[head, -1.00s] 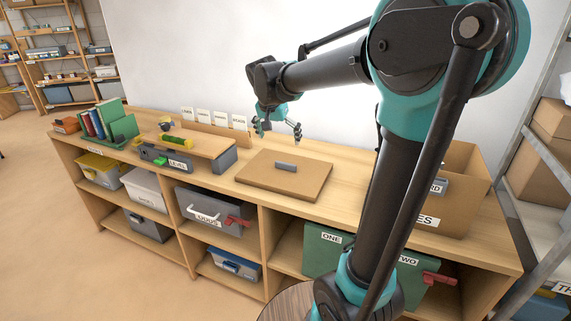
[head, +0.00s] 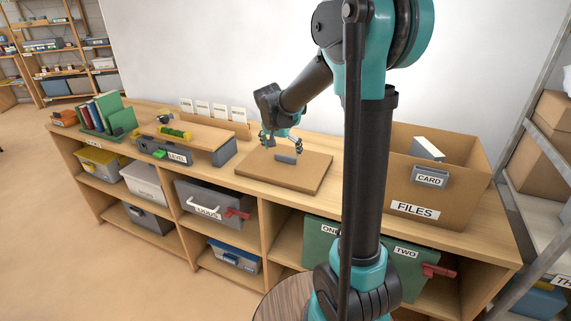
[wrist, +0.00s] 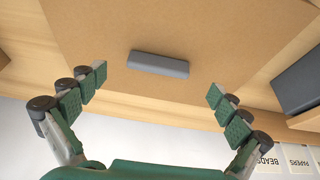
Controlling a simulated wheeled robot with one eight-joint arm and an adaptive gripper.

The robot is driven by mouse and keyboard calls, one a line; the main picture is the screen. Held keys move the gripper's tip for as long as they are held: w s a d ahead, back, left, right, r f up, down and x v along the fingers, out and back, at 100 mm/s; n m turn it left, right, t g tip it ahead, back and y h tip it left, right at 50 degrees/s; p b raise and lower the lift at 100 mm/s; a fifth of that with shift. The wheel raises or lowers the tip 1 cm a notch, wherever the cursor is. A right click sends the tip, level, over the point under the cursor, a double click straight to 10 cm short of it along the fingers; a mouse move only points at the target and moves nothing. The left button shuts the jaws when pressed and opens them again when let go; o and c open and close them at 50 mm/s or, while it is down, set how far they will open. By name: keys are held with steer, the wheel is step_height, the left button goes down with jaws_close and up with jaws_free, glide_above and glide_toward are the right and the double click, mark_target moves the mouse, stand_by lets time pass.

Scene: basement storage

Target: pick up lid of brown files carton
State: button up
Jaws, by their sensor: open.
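The flat brown lid (head: 307,172) lies on the bench top, with a grey bar handle (head: 286,157) on it. The brown files carton (head: 450,217) stands open at the right end of the bench, its front labelled FILES and CARD. My gripper (head: 282,143) is open above the rear part of the lid, close behind the handle. In the wrist view the handle (wrist: 159,64) lies ahead of the two spread fingers of my gripper (wrist: 162,105), roughly centred between them and not touched. The lid (wrist: 190,25) fills the upper part of that view.
A low platform with a grey LEVEL box (head: 178,155) stands left of the lid. Label cards (head: 220,112) stand along the back by the wall. Books (head: 105,112) are at the far left. Bare bench top lies between lid and carton.

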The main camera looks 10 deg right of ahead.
mark_target(285, 156)
steer(key=shift+x, duration=2.2)
steer(key=shift+w, duration=0.1)
steer(key=c, duration=1.1)
steer(key=shift+r, duration=0.1)
